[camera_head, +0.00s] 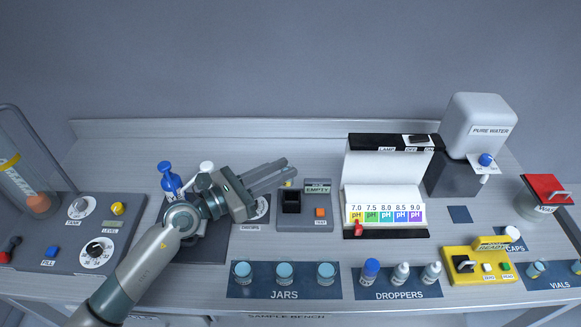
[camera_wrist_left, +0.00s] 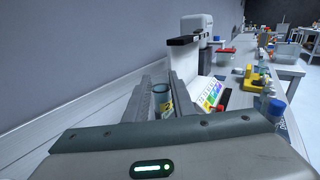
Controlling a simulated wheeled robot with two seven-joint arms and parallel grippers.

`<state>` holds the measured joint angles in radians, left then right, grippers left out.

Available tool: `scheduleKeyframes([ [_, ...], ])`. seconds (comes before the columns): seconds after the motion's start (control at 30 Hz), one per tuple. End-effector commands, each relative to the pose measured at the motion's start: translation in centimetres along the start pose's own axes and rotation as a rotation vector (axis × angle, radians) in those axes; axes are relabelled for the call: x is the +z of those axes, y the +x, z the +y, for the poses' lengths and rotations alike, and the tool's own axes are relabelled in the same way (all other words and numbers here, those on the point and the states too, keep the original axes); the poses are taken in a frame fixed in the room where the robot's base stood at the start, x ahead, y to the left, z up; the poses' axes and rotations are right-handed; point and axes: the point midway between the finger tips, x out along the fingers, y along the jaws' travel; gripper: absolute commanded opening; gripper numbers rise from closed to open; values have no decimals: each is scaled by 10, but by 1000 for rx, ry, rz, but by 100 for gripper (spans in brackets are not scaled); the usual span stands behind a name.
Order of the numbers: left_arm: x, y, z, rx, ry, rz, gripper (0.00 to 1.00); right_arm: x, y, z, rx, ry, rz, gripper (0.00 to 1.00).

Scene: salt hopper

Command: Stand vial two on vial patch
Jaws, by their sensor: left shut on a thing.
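My left gripper (camera_head: 287,171) reaches in from the left over the tester with the "EMPTY" display. In the left wrist view its fingers (camera_wrist_left: 164,88) are shut on a small vial with a teal top (camera_wrist_left: 160,88). In the head view only a yellowish bit shows by the fingers. The dark blue vial patch (camera_head: 549,284), marked "VIALS", lies at the far right front. Two blue-capped vials (camera_head: 536,269) show at its back edge, one cut by the frame. My right gripper is not in view.
The grey tester (camera_head: 305,221) is below my fingers. The pH light box (camera_head: 383,172) and pure water dispenser (camera_head: 475,140) stand at the back right. Jars (camera_head: 284,273), droppers (camera_head: 401,273) and a yellow device (camera_head: 478,265) line the front. A red-lidded waste bin (camera_head: 545,190) is at right.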

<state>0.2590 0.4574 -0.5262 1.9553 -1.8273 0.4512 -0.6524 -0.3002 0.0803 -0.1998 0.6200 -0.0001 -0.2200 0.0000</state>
Motion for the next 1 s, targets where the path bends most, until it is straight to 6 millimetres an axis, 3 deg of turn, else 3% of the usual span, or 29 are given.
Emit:
scheduleKeyframes([
  [0.33,-28,-84,21,27,-1,0,0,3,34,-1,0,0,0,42],
  [0.7,-42,-178,23,26,1,1,0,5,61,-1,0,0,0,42],
  [0.83,-42,-194,20,22,2,0,0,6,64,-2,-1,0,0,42],
  [1.0,-40,-198,20,21,2,-2,0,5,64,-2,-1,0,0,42],
])
